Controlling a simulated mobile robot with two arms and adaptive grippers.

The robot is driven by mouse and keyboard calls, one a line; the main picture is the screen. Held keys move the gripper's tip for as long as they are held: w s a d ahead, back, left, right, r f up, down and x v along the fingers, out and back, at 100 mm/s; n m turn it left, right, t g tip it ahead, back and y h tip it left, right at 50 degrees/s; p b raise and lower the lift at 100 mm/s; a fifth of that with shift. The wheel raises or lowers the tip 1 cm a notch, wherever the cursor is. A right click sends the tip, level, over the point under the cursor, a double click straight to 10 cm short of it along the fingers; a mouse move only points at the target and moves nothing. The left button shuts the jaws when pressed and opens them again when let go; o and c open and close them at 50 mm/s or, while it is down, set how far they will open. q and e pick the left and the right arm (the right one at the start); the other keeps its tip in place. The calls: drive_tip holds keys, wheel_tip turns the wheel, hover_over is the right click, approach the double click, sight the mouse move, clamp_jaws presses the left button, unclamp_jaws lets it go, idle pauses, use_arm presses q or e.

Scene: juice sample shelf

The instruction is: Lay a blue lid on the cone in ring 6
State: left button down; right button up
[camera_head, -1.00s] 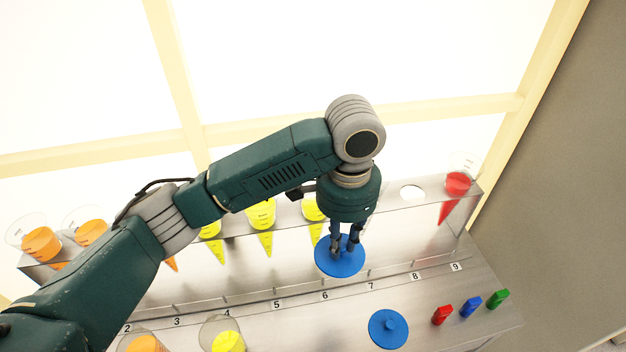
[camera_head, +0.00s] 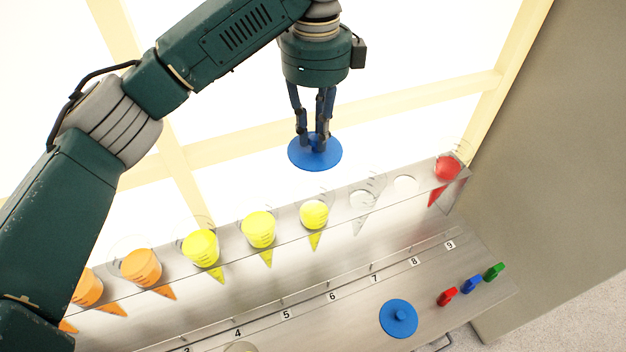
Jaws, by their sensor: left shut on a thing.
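My left gripper (camera_head: 312,140) is shut on a blue lid (camera_head: 315,158) by its top and holds it up in the air, level. In the picture the lid shows above the cone in ring 6 (camera_head: 314,214), which holds yellow juice and is uncovered. A visible gap separates the two. The number 6 label (camera_head: 332,296) is on the lower ledge. A second blue lid (camera_head: 398,319), with a knob on top, lies on the lower ledge. My right gripper is not in view.
The rack (camera_head: 290,237) also holds orange cones (camera_head: 141,266), yellow cones (camera_head: 258,229), a clear empty cone (camera_head: 362,204) in ring 7 and a red cone (camera_head: 447,168) in ring 9. Ring 8 looks empty. Red (camera_head: 447,297), blue (camera_head: 471,284) and green (camera_head: 494,271) clips lie at right.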

use_arm(q)
drive_tip(key=f+p, duration=0.1)
drive_tip(key=f, duration=0.4)
drive_tip(key=f+p, duration=0.1)
drive_tip(key=f, duration=0.3)
drive_tip(key=shift+w+a+f, duration=0.1)
drive_tip(key=shift+a+f, duration=0.1)
drive_tip(key=shift+f, duration=0.2)
wheel_tip(320, 180, down, 3)
drive_tip(key=shift+d+f+p, duration=0.1)
drive_tip(key=shift+f+p, duration=0.05)
drive_tip(key=shift+p, duration=0.6)
drive_tip(key=shift+f, duration=0.5)
drive_tip(key=c, duration=1.6)
unclamp_jaws()
drive_tip(key=shift+f, duration=0.1)
